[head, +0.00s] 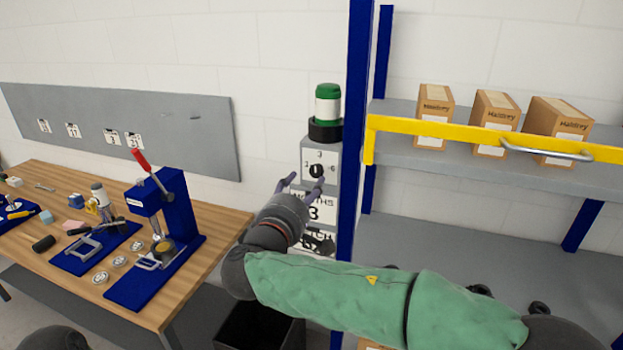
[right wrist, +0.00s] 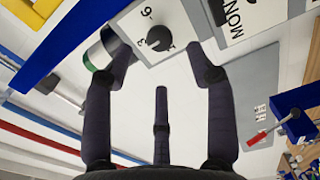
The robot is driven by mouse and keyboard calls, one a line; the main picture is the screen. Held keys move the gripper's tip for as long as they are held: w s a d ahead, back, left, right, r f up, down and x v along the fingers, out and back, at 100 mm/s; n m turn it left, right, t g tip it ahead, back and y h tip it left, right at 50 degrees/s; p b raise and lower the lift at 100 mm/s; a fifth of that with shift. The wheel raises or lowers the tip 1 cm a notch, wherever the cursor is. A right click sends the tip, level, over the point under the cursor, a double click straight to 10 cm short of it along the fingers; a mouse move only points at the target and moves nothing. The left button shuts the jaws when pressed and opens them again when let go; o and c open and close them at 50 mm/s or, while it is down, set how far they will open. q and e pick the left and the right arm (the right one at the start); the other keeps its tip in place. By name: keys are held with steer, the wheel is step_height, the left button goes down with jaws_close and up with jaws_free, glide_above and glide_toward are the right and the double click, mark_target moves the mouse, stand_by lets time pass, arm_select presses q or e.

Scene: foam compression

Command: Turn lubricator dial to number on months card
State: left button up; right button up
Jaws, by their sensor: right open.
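The lubricator has a green-topped white bottle (head: 327,105) above a grey box with a black dial (head: 316,171). Numbers ring the dial, with a 3 above it and a 6 to its right; which one it points at is too small to tell. The months card (head: 329,212) below reads 3 and is partly covered by my gripper. My right gripper (head: 302,184) is open in front of the box, just below the dial. In the right wrist view the dial (right wrist: 158,38) lies beyond and between the spread fingers, apparently untouched. My left gripper is out of view.
A blue rack post (head: 357,120) stands close to the right of the box. A yellow bar (head: 440,131) crosses the shelf with cartons (head: 494,108). A wooden bench (head: 215,232) with a blue press (head: 160,215) stands at left. A dark open bin (head: 258,335) is below.

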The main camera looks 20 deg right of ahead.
steer(key=v, duration=0.5)
steer(key=shift+s+a, duration=0.1)
steer(key=shift+s, duration=0.05)
step_height(320, 180, down, 39)
steer(key=s+n+g+y+b, duration=0.1)
steer(key=n+g+y+b, duration=0.1)
steer(key=g+y+b, duration=0.55)
steer(key=s+f+m+g+y+b, duration=0.2)
steer(key=s+f+m, duration=0.3)
steer(key=f, duration=0.7)
steer(key=s+f+m+g+y+b, duration=0.2)
steer(key=s+f+m, duration=0.3)
steer(key=f, duration=0.8)
steer(key=s+a+f+m+g+y+b, duration=0.1)
steer(key=s+f+m, duration=0.4)
steer(key=s+f, duration=0.5)
step_height(320, 180, down, 3)
steer(key=shift+s+f+m+g+y+b, duration=0.35)
steer(key=shift+g+y, duration=0.4)
steer(key=shift+g, duration=0.3)
